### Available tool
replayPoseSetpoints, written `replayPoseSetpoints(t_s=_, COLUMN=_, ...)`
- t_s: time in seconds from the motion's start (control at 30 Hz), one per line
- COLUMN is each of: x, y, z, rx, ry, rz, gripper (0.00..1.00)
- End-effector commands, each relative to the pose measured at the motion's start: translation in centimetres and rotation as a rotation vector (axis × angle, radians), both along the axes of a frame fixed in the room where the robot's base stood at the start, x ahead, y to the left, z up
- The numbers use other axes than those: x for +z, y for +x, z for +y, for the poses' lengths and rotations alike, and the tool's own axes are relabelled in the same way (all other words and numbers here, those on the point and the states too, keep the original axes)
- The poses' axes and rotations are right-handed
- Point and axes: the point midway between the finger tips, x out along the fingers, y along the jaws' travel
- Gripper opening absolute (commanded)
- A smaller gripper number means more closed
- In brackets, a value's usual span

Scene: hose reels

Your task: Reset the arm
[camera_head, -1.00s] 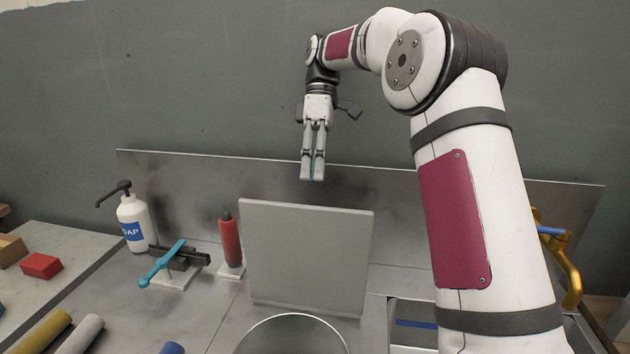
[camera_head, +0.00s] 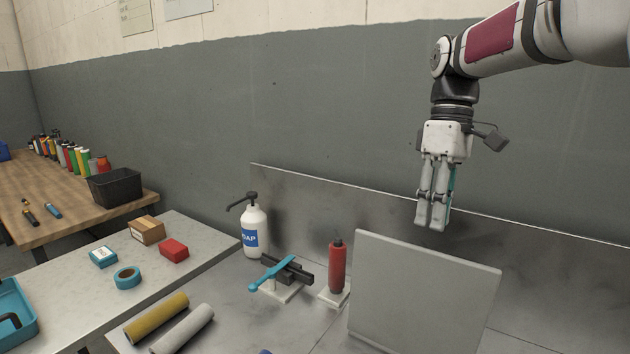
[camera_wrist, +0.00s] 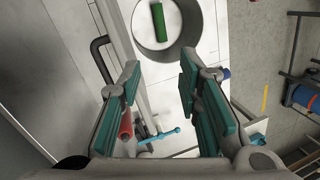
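My gripper (camera_head: 432,222) hangs with its fingers pointing down, above and behind the upright grey panel (camera_head: 425,290) in the head view. In the wrist view its teal-padded fingers (camera_wrist: 160,82) stand apart with nothing between them, so it is open and empty. My arm reaches in from the upper right and touches nothing that I can see.
A soap bottle (camera_head: 254,230), a red bottle (camera_head: 337,268) and a blue-handled tool (camera_head: 272,271) stand on the metal counter left of the panel. The wrist view shows a round container (camera_wrist: 143,38) with a green cylinder (camera_wrist: 159,22) inside. A low metal backsplash (camera_head: 560,245) runs behind.

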Motion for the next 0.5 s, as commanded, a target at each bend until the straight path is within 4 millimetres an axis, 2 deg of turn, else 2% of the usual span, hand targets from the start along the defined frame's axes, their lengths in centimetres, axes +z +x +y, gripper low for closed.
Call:
replayPoseSetpoints(t_s=0.03, x=0.5, y=-1.3, z=0.4, rx=-0.028, ry=-0.026, rz=-0.026, gripper=0.31)
replayPoseSetpoints(t_s=0.23, x=1.0, y=-5.7, z=1.2, rx=-0.164, ry=-0.102, rz=-0.127, gripper=0.31)
replayPoseSetpoints(t_s=0.5, x=0.3, y=-11.9, z=1.4, rx=-0.354, ry=-0.15, rz=-0.274, gripper=0.31)
